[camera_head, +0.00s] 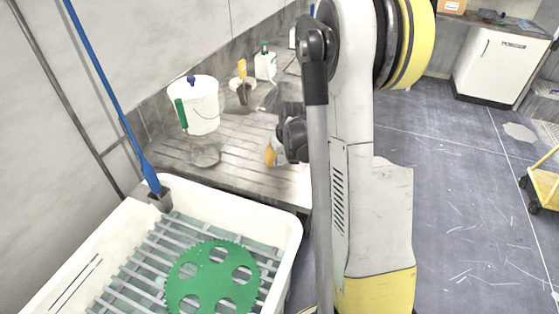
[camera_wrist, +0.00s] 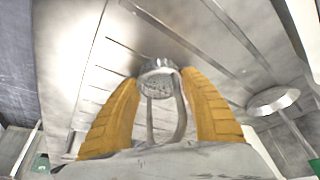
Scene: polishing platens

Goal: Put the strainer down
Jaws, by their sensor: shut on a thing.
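My gripper (camera_wrist: 165,105) is shut on the strainer (camera_wrist: 158,88), a small metal piece with a perforated round head and a looped wire handle, in the wrist view. The handle runs between the two yellow fingers and the head shows near their tips. Behind it lies the grooved metal drainboard (camera_wrist: 100,75); I cannot tell whether the strainer touches it. In the head view my gripper (camera_head: 274,153) is low over the right part of the drainboard (camera_head: 232,175), partly behind my arm. I cannot make out the strainer there.
A white bucket (camera_head: 200,105) stands at the back of the drainboard, with a dull round object (camera_head: 205,152) before it. A white bottle (camera_head: 265,66) and a small tub (camera_head: 241,93) stand farther back. The white basin (camera_head: 283,240) in front holds a green disc (camera_head: 212,277) on slats.

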